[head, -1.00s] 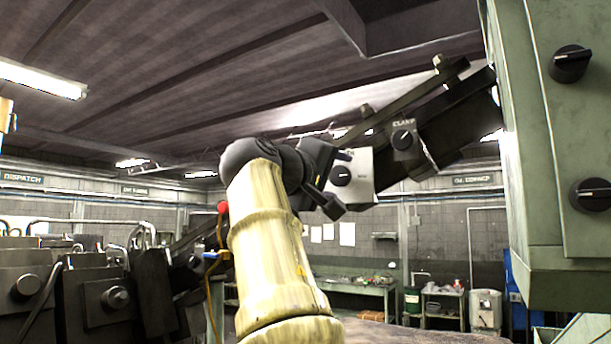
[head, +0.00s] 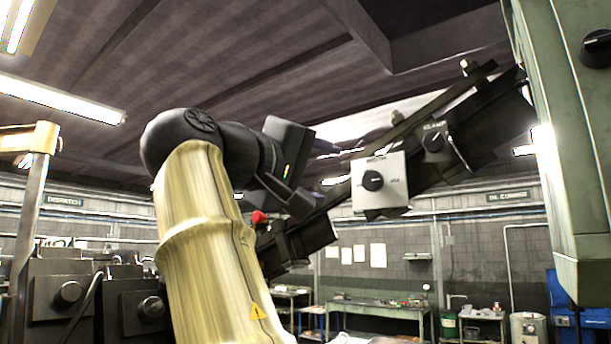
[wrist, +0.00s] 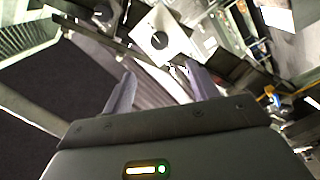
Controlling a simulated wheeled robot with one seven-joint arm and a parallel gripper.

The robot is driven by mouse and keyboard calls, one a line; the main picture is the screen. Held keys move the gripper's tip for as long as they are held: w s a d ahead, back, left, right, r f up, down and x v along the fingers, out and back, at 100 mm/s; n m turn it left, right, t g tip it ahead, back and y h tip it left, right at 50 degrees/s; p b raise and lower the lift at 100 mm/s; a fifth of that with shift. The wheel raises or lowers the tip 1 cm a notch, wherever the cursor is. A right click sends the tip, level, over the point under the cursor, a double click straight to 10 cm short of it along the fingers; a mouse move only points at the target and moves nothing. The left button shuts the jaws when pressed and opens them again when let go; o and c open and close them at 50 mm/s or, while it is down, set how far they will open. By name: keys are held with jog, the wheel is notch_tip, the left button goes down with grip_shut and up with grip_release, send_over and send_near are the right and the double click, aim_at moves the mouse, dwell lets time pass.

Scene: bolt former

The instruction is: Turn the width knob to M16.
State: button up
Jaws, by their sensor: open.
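A pale square plate (head: 395,178) with a round black knob (head: 373,181) hangs on the dark sloping beam, right of my gripper in the head view. Its label is too small to read, so I cannot confirm it is the width knob or read its setting. The plate (wrist: 172,28) and knob (wrist: 159,41) also show in the wrist view, beyond the fingertips and roughly centred between them. My gripper (wrist: 158,72) is open and empty, apart from the knob. In the head view the fingertips are hard to make out.
A second dark knob (head: 434,140) labelled CLAMP sits up the beam (head: 490,115), right of the plate. A green cabinet (head: 570,170) with a knob stands at the right edge. Dark machine blocks (head: 75,300) with knobs are at lower left. A workbench (head: 375,308) stands behind.

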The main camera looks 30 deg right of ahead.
jog(key=v, duration=0.3)
jog(key=shift+d, duration=0.1)
dwell(0.4)
